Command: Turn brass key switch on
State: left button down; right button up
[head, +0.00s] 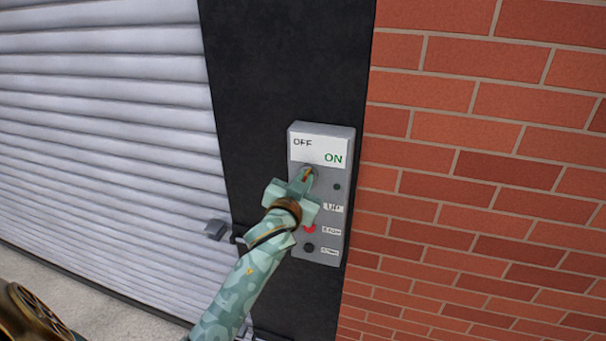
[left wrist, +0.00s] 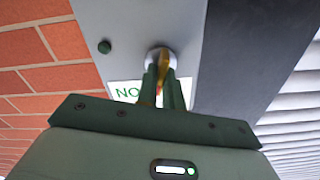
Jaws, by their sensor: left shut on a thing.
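A grey control box (head: 345,133) is mounted on a dark post, with "OFF" and "ON" on its white label (head: 318,150). My left gripper (head: 306,174) reaches up from below to the key switch under the label. In the left wrist view, its two green fingers (left wrist: 165,86) are shut on the brass key (left wrist: 163,58), which sits in a round metal lock (left wrist: 151,55). The fingers hide much of the key, and I cannot tell exactly which mark it points to. My right gripper is not in view.
Below the key are a red button (head: 309,229) and a dark button (head: 308,248). A small dark green knob (head: 337,187) sits to the right. A brick wall (head: 480,150) is at right, a ribbed shutter (head: 100,120) at left.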

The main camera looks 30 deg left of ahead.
pick_arm(q)
jog(key=m+p, duration=0.2)
jog(key=m, duration=0.1)
jog(key=shift+r+m, duration=0.15)
jog(key=shift+m, duration=0.25)
jog(key=m+p, duration=0.1)
jog(key=m, duration=0.1)
jog(key=m+p, duration=0.1)
jog(key=m, duration=0.1)
jog(key=m+p, duration=0.1)
jog(key=m, duration=0.2)
jog(key=shift+d+f+p, duration=0.15)
jog(key=shift+f+p, duration=0.1)
jog(key=shift+p, duration=0.05)
jog(key=shift+f+m+p, duration=0.15)
jog(key=shift+m+p, duration=0.4)
jog(key=shift+m, duration=1.25)
jog(key=c, duration=1.5)
grip_release()
jog(key=shift+c, duration=0.2)
